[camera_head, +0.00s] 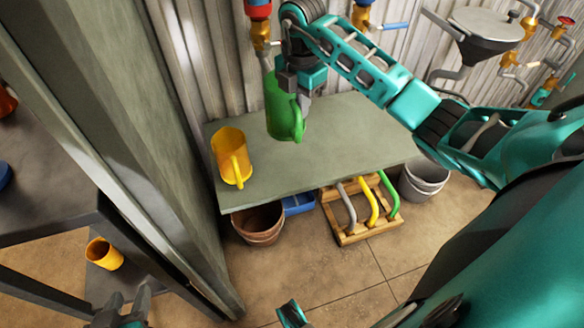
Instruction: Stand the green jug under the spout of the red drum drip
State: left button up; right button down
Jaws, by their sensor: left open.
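The green jug (283,108) is upright over the back of the grey-green bench (330,150), with its handle toward me. My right gripper (295,88), on the teal arm from the right, is shut on the jug's upper part; the jug partly hides its fingers. I cannot tell for sure whether the jug's base touches the bench. The red drum drip (259,10) is on the wall just left of and above the jug, its brass tap and grey spout pointing down near the jug's rim. My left gripper (130,297) is open and empty at the bottom left.
A yellow jug (231,156) stands on the bench's left end. A dark shelf (45,215) and a green post (120,120) are at left, with a yellow cup (104,254) lower down. Below the bench are brown pots (258,224), a wooden rack (350,236) and a grey bucket (424,178).

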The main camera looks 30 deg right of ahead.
notch_tip(320, 180, down, 18)
jog(key=b, duration=0.4)
jog(key=shift+f+b, duration=0.2)
jog(key=shift+b, duration=0.2)
jog(key=c, duration=1.7)
grip_release()
jog(key=shift+f, duration=0.15)
jog(key=o, duration=0.5)
jog(key=shift+c, duration=0.2)
